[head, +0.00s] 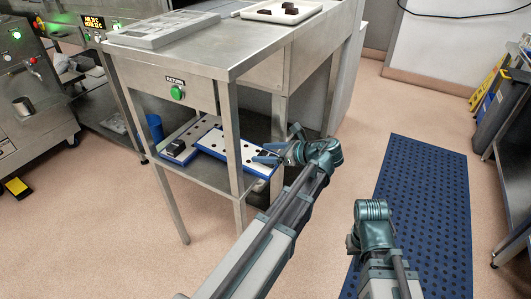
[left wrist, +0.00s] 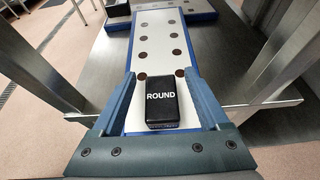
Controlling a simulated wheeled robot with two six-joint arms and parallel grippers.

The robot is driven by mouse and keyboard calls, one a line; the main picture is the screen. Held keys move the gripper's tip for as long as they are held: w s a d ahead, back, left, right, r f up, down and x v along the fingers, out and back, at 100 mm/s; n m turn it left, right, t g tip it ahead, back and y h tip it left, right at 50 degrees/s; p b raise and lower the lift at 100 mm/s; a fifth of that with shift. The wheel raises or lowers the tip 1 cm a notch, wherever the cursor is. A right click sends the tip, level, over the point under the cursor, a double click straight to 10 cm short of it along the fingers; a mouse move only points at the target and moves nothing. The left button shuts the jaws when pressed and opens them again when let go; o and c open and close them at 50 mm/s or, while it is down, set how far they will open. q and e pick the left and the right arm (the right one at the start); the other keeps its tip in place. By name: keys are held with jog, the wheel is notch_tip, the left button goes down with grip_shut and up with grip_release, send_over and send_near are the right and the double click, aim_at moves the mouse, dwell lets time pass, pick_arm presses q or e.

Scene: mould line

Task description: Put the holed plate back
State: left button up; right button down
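A white holed plate (head: 222,146) with blue edges lies on the lower shelf of the steel table. Its near end carries a black block marked ROUND (left wrist: 162,103). A second blue-edged white plate (head: 188,131) lies beside it to the left, with a dark block (head: 175,147) on it. My left gripper (head: 271,150) is at the near right end of the first plate. In the left wrist view my left gripper's fingers (left wrist: 158,75) are spread either side of the ROUND block, with gaps to it. My right gripper (head: 356,240) is low over the floor; its fingers cannot be made out.
The table's front leg (head: 232,150) stands close to my left arm. The table top holds a grey tray (head: 163,29) and a white tray with dark pieces (head: 282,11). A blue cup (head: 154,128) is at the shelf's left. A blue mat (head: 425,200) lies on the floor.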

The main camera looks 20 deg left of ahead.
pick_arm(q)
jog(key=shift+r, duration=0.1)
jog(key=shift+r+p, duration=0.25)
jog(key=shift+p, duration=0.05)
jog(key=p+v, duration=0.4)
jog(key=v, duration=0.8)
jog(key=shift+p, duration=0.3)
jog(key=shift+d+f, duration=0.1)
